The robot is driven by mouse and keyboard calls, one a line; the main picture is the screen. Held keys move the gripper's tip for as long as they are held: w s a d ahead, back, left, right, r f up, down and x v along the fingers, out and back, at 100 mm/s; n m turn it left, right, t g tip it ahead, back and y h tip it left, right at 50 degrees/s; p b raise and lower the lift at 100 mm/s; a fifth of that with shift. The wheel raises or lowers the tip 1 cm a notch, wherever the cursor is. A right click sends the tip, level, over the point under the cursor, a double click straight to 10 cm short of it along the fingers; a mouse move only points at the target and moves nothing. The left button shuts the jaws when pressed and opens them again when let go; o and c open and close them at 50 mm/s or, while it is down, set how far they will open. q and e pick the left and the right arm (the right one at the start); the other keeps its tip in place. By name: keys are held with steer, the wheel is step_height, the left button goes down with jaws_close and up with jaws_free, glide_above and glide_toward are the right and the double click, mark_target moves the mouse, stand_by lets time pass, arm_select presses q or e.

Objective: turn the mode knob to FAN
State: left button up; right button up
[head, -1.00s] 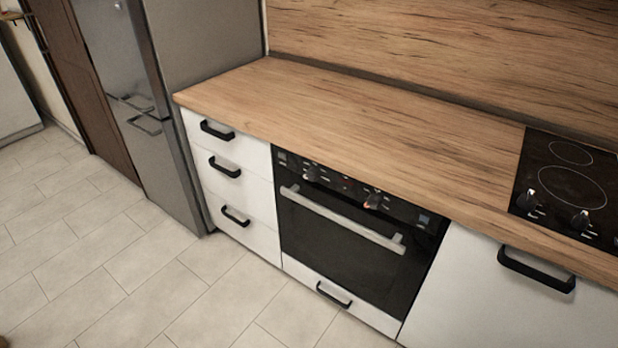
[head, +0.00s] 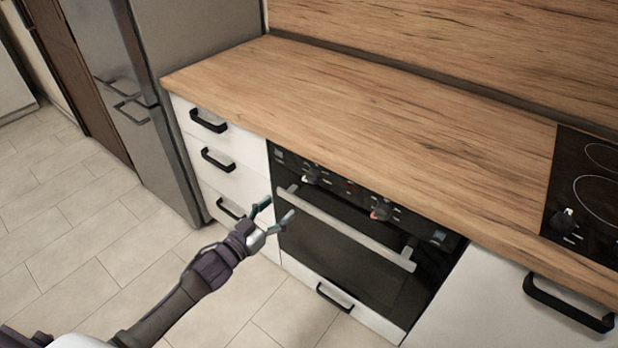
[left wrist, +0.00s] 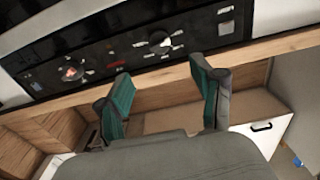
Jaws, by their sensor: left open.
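The oven's control panel (head: 345,192) runs along the top of the black oven, under the counter edge. It carries a left knob (head: 310,176) and a right knob (head: 381,211) with a red glow; the labels are too small to read, so I cannot tell which is the mode knob. In the left wrist view, the panel appears upside down, with one knob (left wrist: 160,42) ahead of the fingers and the red-lit knob (left wrist: 73,72) farther left. My left gripper (head: 276,211) is open and empty, in front of the oven's left end, apart from the knobs. My right gripper is not in view.
The oven's handle bar (head: 340,228) projects below the panel, close to my left gripper. White drawers (head: 222,175) with black handles stand left of the oven. The wooden counter (head: 370,110) is clear. A black hob (head: 590,195) lies at the right.

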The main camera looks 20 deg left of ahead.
arm_select(q)
glide_toward(308, 179)
steer(key=w, duration=0.2)
steer(key=x, duration=0.5)
steer(key=f+x, duration=0.1)
steer(key=x, duration=0.2)
steer(key=shift+s+d, duration=0.1)
steer(key=shift+d, duration=0.25)
steer(key=shift+r, duration=0.1)
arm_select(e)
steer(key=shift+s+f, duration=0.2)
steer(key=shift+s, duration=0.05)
arm_select(q)
steer(key=c, duration=1.1)
steer(key=shift+c, duration=0.2)
